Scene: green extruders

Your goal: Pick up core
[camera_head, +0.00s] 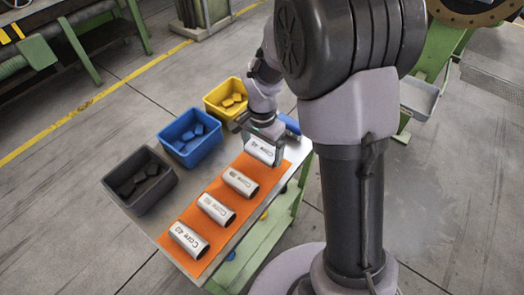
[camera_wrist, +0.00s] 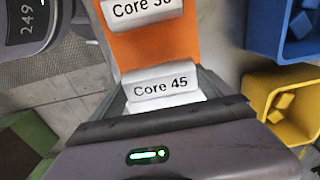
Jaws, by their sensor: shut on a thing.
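Several white cylinders lettered "Core" lie in a row on an orange mat (camera_head: 221,192). The nearest, Core 40 (camera_head: 188,241), lies at the mat's front end, with two more cores (camera_head: 215,209) and (camera_head: 240,182) behind it. My gripper (camera_head: 262,153) is at the far end, shut on Core 45 (camera_head: 259,147), with a finger at each end of it. In the wrist view Core 45 (camera_wrist: 161,88) sits between the fingers, its lettering facing the camera. Another core (camera_wrist: 140,12) lies beyond it on the mat. I cannot tell whether Core 45 touches the mat.
A black bin (camera_head: 140,197), a blue bin (camera_head: 190,155) and a yellow bin (camera_head: 226,113) stand along the table's left side, each holding dark or matching pieces. A blue object (camera_head: 291,123) lies behind my gripper. Open floor lies left of the table.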

